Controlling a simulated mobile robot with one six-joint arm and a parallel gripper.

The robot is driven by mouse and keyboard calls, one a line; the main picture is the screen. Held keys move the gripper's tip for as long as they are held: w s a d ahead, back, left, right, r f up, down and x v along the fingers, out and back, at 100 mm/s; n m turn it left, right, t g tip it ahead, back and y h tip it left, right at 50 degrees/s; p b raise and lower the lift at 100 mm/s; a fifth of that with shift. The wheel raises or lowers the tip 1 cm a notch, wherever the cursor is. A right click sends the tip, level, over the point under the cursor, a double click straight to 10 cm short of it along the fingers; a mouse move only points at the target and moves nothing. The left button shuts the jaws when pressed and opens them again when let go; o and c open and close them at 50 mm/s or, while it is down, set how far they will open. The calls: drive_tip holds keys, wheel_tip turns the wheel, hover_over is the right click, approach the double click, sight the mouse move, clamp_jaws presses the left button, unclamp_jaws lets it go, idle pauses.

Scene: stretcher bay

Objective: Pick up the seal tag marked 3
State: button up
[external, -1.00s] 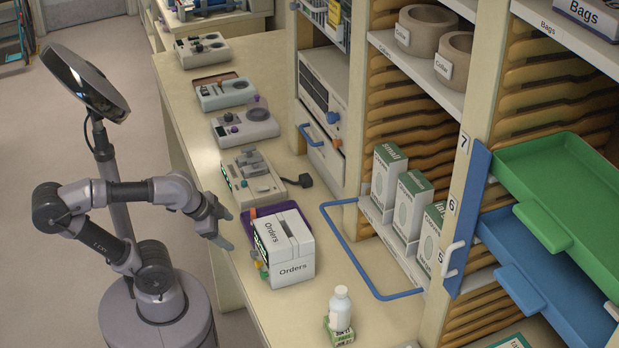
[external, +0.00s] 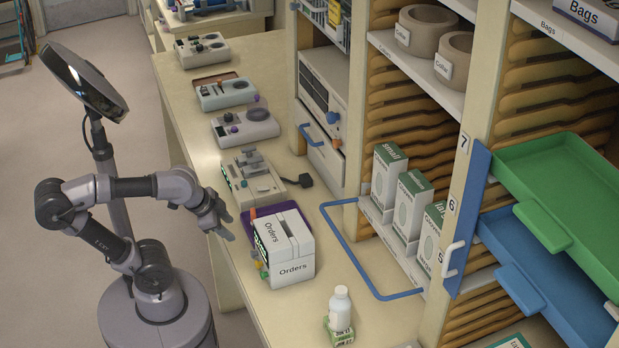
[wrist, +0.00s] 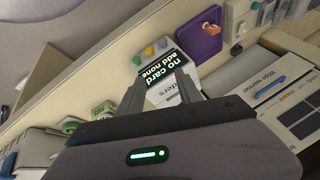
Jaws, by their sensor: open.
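I cannot make out a seal tag with a readable 3 in either view. My gripper (external: 229,227) is open and empty, beside the white Orders box (external: 294,270) at the counter's left edge.
A grey device (external: 256,190) stands behind the Orders box on the counter. A white bottle (external: 340,307) is near the front. A blue rail (external: 350,248) borders glove boxes (external: 410,205) on the right. Bare counter lies between box and rail.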

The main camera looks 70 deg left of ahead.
drive_tip(key=w+a+r+n+g+p, duration=0.35)
drive_tip(key=w+a+r+n, duration=0.2)
drive_tip(key=w+n, duration=0.2)
drive_tip(key=n+g+h+p, duration=0.2)
drive_tip(key=n+p, duration=0.3)
drive_tip(key=n, duration=0.6)
hover_over(253, 211)
wheel_tip(253, 211, down, 5)
drive_tip(key=shift+n, duration=0.25)
wheel_tip(253, 211, down, 12)
drive_tip(key=b, duration=0.5)
drive_tip(key=shift+s+f, duration=0.1)
drive_tip(key=shift+s, duration=0.05)
wheel_tip(253, 211, down, 6)
drive_tip(key=b, duration=0.2)
drive_tip(key=shift+b, duration=0.35)
drive_tip(key=shift+r, duration=0.3)
clamp_jaws()
